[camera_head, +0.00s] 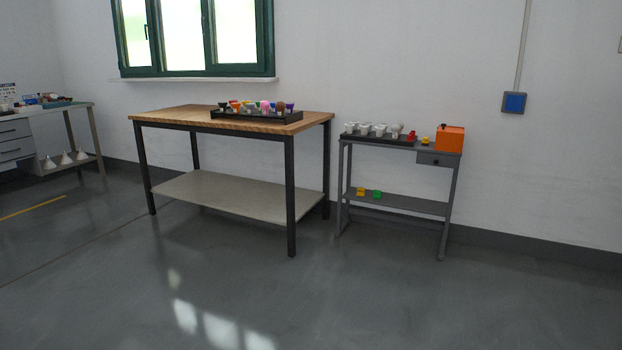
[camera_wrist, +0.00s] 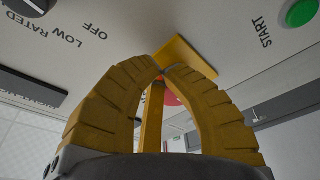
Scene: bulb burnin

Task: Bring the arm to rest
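In the wrist view my gripper (camera_wrist: 163,70) shows two yellow ribbed fingers that curve together and meet at their tips. I see nothing held between the tips. Behind the fingers is a pale control panel (camera_wrist: 125,22), seen tilted. The panel carries a green START button (camera_wrist: 302,12) at the upper right and a knob (camera_wrist: 38,4) by the words OFF, LOW and RATED at the upper left. A yellow piece (camera_wrist: 190,58) and a red part (camera_wrist: 172,99) show behind the fingers, partly hidden. Neither arm nor gripper shows in the head view.
In the head view a wooden-topped workbench (camera_head: 172,116) bears a black tray (camera_head: 285,119) of coloured items. Another bench (camera_head: 85,107) stands at the far left. The foreground floor is clear.

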